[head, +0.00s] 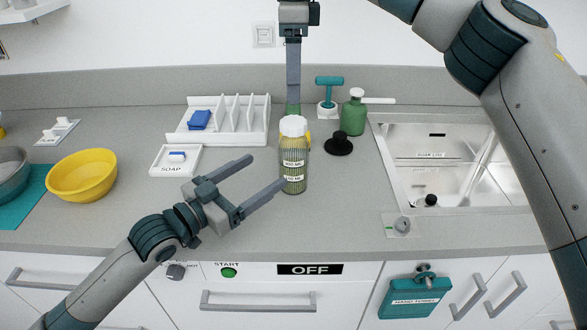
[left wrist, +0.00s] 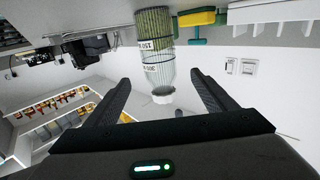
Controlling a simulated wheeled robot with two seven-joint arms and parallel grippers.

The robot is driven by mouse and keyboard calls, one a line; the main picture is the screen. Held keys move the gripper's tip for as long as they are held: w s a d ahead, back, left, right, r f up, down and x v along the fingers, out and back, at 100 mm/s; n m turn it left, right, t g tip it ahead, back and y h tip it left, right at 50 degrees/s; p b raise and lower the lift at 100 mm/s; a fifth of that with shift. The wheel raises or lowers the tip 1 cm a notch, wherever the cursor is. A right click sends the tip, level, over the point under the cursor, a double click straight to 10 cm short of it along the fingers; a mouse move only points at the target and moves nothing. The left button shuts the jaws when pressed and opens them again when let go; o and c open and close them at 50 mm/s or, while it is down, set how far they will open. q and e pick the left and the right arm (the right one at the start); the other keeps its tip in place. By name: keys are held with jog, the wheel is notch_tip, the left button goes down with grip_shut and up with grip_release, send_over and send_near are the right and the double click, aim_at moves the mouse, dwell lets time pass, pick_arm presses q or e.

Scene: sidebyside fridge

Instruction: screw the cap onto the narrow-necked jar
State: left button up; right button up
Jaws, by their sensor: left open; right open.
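The narrow-necked jar (head: 294,165) is clear and ribbed with labels, standing upright on the counter. A white cap (head: 293,126) sits at its top; whether it is threaded on I cannot tell. In the left wrist view the jar (left wrist: 155,55) appears upside down, with the white cap (left wrist: 163,95) between the finger directions. My left gripper (head: 267,171) is open and empty, left of the jar, one fingertip close to its lower body; contact is unclear. My right gripper (head: 293,98) points down above the cap, seen edge-on, open, apparently apart from it.
A white rack (head: 262,140) and soap tray (head: 158,168) stand left of the jar. A green bottle (head: 353,115), black knob-like piece (head: 339,144) and teal-handled tool (head: 329,82) stand right. A green-yellow thing (left wrist: 200,18) is partly hidden behind the jar. The sink (head: 455,188) lies right.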

jog(key=shift+f, duration=0.2)
pick_arm(q)
jog(key=shift+v, duration=1)
